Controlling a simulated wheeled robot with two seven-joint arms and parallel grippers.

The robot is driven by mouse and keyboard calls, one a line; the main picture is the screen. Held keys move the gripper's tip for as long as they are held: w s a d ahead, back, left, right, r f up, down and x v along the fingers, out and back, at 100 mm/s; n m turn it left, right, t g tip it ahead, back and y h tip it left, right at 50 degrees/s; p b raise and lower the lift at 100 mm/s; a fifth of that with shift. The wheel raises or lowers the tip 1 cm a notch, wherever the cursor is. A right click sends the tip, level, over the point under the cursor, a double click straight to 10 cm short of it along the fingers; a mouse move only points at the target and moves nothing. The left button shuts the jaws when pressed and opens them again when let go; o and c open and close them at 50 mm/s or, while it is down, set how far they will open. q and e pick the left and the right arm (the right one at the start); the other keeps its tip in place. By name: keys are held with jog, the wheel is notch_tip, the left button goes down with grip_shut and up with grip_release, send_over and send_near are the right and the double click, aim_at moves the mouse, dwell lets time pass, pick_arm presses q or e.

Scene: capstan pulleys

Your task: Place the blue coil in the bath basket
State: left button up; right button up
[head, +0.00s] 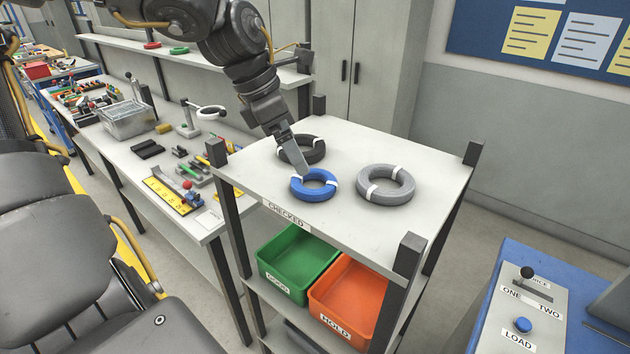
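The blue coil (325,190), a ring with white bands, lies flat on the top shelf of the grey rack, near its "CHECKED" label. My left gripper (304,168) points down at the coil's far left side. Its narrow fingers overlap the coil's rim in the picture. They are seen edge-on, so I cannot tell whether they are apart or closed on it. A silvery open-topped box (124,125) stands on the long bench at left; it may be the bath basket, but its inside is too small to make out. My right gripper is not in view.
A black coil (314,150) lies behind the blue one and a grey coil (386,194) to its right. Dark posts rise at the rack's corners. Green (275,278) and orange (325,306) trays sit below. A white ring on a stand (188,124) and tools crowd the bench.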

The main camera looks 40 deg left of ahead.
aim_at(308, 176)
pick_arm(q)
jog(key=x, duration=0.3)
jog(key=shift+w+f, duration=0.1)
jog(key=shift+w, duration=0.2)
jog(key=shift+s, duration=0.1)
jog(key=shift+f+p, duration=0.3)
jog(key=shift+p, duration=0.25)
jog(key=p+x, duration=0.1)
jog(key=x, duration=0.2)
jog(key=shift+f, duration=0.25)
jog(key=shift+w+d+f, duration=0.15)
jog(key=shift+w+f, duration=0.2)
jog(key=shift+f, duration=0.1)
jog(key=shift+s, duration=0.1)
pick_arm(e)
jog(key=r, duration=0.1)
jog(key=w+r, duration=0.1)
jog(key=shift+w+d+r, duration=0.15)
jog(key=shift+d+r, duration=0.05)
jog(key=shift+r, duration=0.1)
pick_arm(q)
jog(key=shift+c, duration=0.4)
jog(key=c, duration=0.9)
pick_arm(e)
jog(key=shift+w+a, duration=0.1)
